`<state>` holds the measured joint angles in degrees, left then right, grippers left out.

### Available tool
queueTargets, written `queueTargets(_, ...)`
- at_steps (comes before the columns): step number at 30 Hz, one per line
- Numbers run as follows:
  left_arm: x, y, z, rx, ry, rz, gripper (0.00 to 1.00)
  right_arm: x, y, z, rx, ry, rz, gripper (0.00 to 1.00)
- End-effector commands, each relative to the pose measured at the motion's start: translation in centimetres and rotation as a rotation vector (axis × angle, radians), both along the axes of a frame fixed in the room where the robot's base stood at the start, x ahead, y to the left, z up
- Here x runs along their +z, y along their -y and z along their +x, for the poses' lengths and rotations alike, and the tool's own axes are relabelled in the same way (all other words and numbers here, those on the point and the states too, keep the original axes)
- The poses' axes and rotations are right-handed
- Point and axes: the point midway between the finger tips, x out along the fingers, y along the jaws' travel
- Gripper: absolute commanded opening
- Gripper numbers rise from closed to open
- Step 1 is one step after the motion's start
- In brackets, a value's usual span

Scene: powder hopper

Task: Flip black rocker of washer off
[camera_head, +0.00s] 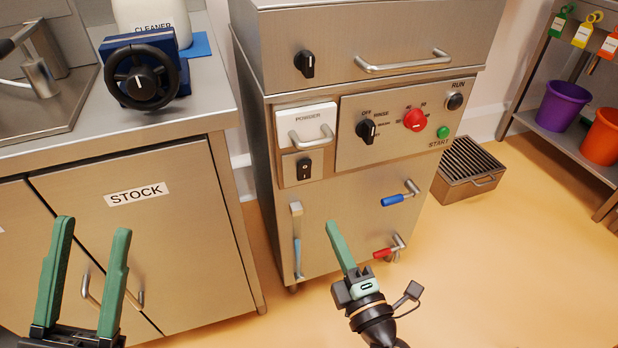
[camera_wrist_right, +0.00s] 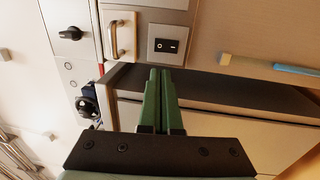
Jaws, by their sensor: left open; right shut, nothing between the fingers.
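The washer (camera_head: 350,215) is a steel cabinet in the middle of the head view. Its black rocker (camera_head: 304,168) sits on a small plate below the white powder drawer (camera_head: 306,125). In the right wrist view the rocker (camera_wrist_right: 166,46) is ahead of the fingertips and apart from them. My right gripper (camera_head: 333,226) is shut and empty, in front of the washer's lower door, below and right of the rocker in the head view. Its closed green fingers also show in the right wrist view (camera_wrist_right: 160,72). My left gripper (camera_head: 93,225) is open and empty in front of the STOCK cabinet.
The washer panel carries a black knob (camera_head: 366,131), a red knob (camera_head: 415,119) and a green START button (camera_head: 443,132). Blue (camera_head: 392,200) and red (camera_head: 383,253) valve handles stick out of the front. The STOCK cabinet (camera_head: 150,235) stands at the left. A drain box (camera_head: 468,170) stands right.

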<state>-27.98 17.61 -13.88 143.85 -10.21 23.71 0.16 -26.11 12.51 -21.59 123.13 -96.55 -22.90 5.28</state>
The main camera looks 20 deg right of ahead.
Motion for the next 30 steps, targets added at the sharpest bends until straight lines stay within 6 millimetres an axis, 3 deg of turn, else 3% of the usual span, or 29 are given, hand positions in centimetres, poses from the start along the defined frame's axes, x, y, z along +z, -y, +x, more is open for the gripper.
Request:
queueTargets(5,0.9,-0.1,0.0,0.007,0.005,0.005,0.50,0.6,0.0,2.0,-0.003,0.003,0.001,0.00)
queueTargets(21,3.5,-0.3,-0.1,0.038,0.033,0.029,0.50,1.7,-0.4,11.7,-0.001,0.001,0.001,0.00)
queueTargets(30,3.5,-0.4,-0.1,0.042,0.030,0.030,0.50,1.7,-0.4,13.7,-0.001,0.000,0.002,0.00)
